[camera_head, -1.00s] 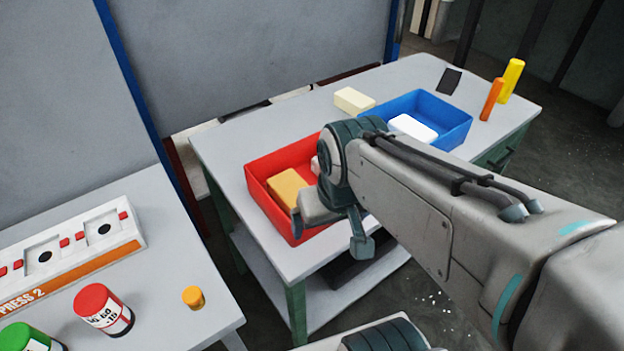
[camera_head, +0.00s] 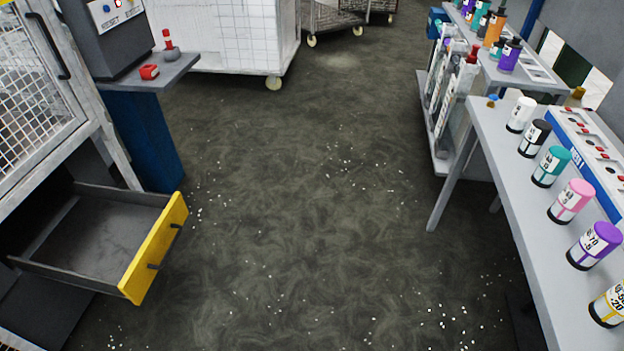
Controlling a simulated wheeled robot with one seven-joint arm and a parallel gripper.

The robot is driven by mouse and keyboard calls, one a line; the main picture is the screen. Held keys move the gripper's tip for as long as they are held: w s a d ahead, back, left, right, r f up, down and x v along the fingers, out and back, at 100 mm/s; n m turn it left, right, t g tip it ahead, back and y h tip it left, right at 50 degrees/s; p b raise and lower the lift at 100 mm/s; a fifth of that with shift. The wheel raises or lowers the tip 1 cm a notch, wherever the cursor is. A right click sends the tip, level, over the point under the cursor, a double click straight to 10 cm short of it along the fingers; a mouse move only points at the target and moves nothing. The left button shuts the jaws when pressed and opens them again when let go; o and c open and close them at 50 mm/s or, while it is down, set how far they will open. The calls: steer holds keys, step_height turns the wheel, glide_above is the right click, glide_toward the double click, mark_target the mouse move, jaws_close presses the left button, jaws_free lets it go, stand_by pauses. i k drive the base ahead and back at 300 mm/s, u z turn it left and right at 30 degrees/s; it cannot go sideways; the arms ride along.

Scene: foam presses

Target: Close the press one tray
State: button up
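The tray (camera_head: 92,236) is a grey, drawer-like box at the lower left, low under a caged machine. It is pulled out, and its inside looks empty. Its yellow front panel (camera_head: 155,250) faces right and carries dark handles. No readable label shows which press it belongs to. My gripper and arm are not in this view.
The press cage (camera_head: 38,95) rises above the tray, beside a control box (camera_head: 108,35) on a blue post (camera_head: 143,140). A bench (camera_head: 505,195) with several coloured bottles stands right. A white cart (camera_head: 228,38) is at the back. The middle floor (camera_head: 320,200) is open, with scattered white bits.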

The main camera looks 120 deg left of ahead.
mark_target(114, 240)
steer(key=u, duration=2.95)
steer(key=i, duration=0.2)
steer(key=u, duration=1.6)
steer(key=i, duration=1.05)
steer(key=u, duration=0.3)
